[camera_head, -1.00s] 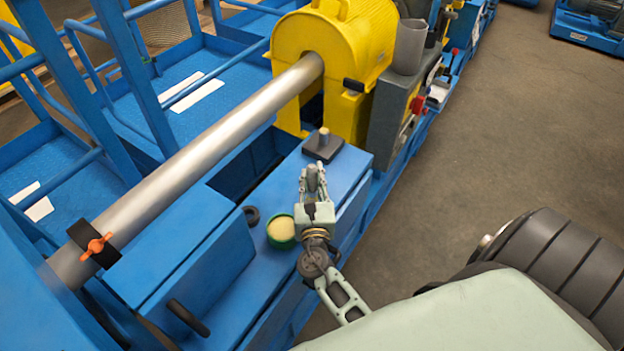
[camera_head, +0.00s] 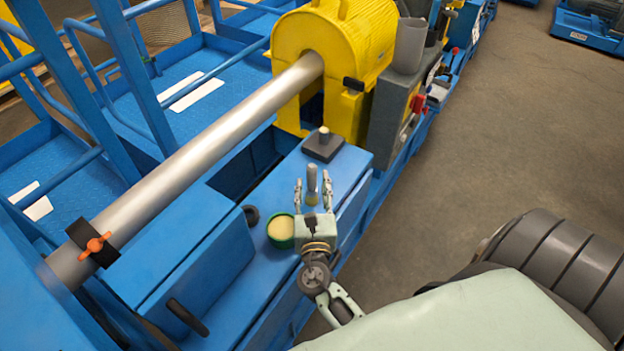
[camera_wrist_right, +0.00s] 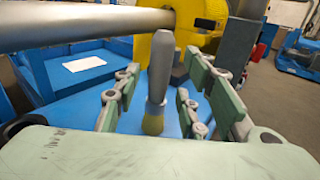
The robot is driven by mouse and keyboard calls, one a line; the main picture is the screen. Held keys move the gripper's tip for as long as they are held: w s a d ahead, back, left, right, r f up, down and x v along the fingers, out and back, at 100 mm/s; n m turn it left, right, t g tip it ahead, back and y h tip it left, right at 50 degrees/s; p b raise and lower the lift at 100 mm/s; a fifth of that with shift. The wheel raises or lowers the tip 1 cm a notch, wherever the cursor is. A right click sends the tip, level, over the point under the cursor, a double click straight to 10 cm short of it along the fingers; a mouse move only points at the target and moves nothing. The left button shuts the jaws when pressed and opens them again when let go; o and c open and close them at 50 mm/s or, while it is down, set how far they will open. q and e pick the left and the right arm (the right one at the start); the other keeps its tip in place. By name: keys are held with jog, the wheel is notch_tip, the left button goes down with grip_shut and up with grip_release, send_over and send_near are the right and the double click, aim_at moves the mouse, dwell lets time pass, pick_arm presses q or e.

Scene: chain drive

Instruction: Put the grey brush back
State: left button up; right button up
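The grey brush (camera_head: 312,178) stands upright, bristles down, on the blue cabinet top (camera_head: 345,170). In the right wrist view the brush (camera_wrist_right: 161,70) shows its grey handle and yellowish bristles, which seem to rest on the blue surface. My right gripper (camera_head: 312,188) is open, with one finger on each side of the brush and a visible gap to it on both sides. The open fingers also frame the brush in the right wrist view. My left gripper is not in view.
A green tub of pale paste (camera_head: 281,231) and a black ring (camera_head: 251,215) lie left of my right gripper. A dark block with a peg (camera_head: 323,145) sits beyond the brush. A grey cup (camera_head: 409,46) stands on the grey box by the yellow housing (camera_head: 335,50).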

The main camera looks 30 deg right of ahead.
jog(key=b+v, duration=0.1)
jog(key=v, duration=0.7)
jog(key=shift+s, duration=0.3)
